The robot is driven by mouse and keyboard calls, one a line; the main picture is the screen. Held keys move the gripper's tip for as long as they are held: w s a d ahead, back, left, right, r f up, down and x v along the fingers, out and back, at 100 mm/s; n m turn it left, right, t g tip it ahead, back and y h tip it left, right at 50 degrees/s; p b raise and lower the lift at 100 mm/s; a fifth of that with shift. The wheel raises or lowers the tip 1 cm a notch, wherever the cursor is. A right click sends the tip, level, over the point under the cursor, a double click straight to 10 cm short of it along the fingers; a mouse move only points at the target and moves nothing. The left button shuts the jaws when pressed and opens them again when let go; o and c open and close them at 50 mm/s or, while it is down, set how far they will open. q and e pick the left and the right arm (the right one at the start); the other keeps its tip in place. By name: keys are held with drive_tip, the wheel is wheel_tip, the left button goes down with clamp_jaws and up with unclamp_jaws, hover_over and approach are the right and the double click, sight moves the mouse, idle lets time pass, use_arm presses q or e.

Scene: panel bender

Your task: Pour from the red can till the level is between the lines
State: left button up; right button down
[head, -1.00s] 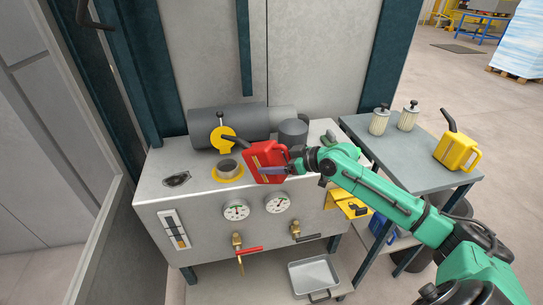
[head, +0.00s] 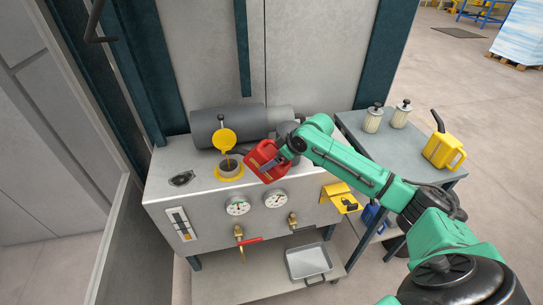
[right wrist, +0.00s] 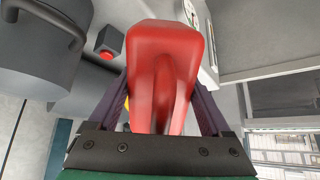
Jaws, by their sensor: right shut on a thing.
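The red can (head: 262,162) is held by my right gripper (head: 283,155) above the machine's top, tipped left with its dark spout over the filler opening (head: 229,169). A thin amber streak shows between spout and opening. In the right wrist view the can (right wrist: 165,70) fills the space between the two fingers (right wrist: 165,115). My left gripper is out of view.
Two dials (head: 275,199) and valves with a red lever (head: 250,240) sit on the front. A metal tray (head: 309,263) lies on the lower shelf. A side table at right holds a yellow can (head: 443,150) and two pale filters (head: 372,118). A grey cylinder lies behind the filler.

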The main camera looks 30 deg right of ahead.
drive_tip(key=shift+w+a+r+g+h+p, duration=0.2)
drive_tip(key=shift+r+g+p, duration=0.15)
drive_tip(key=shift+p, duration=0.35)
drive_tip(key=shift+w+a+r+g+h+p, duration=0.1)
drive_tip(key=shift+w+r+g+h+p, duration=0.25)
drive_tip(key=shift+p, duration=0.7)
drive_tip(key=shift+a+p, duration=0.1)
drive_tip(key=shift+p, duration=0.35)
idle(3.8)
